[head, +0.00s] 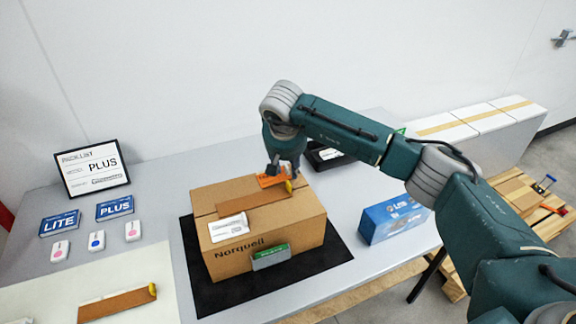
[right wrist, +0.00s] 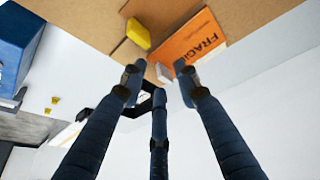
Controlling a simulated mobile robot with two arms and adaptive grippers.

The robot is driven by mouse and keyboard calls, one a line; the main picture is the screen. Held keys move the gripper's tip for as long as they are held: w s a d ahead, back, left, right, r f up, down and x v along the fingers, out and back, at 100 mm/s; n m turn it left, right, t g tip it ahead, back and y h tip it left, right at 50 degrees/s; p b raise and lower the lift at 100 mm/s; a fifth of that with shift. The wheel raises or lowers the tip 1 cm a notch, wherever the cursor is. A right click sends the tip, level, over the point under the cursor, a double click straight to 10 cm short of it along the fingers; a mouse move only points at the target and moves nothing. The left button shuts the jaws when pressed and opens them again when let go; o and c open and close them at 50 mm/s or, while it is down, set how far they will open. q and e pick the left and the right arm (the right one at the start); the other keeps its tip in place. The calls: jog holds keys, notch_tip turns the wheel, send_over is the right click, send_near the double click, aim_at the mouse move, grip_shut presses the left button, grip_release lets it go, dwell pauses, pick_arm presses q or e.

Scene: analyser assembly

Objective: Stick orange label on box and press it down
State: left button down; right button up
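The cardboard box (head: 225,262), marked "Norquell", stands on a black mat (head: 205,292) with its top flaps closed. The orange label (head: 268,181) is at the far right part of the box top. In the right wrist view the orange label (right wrist: 192,47) shows the letters "FRAGI" and lies against the cardboard. My right gripper (head: 283,168) is just above the label. In the right wrist view its fingers (right wrist: 158,82) are spread, with nothing seen between them. Whether a fingertip touches the label cannot be told. My left gripper is not in view.
A brown strip (head: 240,204) with a yellow end lies on the box top, near a white label (head: 228,228). A green-and-grey item (head: 270,257) is at the box front.

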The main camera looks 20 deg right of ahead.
notch_tip(320, 180, up, 7)
jog(key=p, duration=0.3)
jog(key=shift+f, duration=0.15)
dwell(0.3)
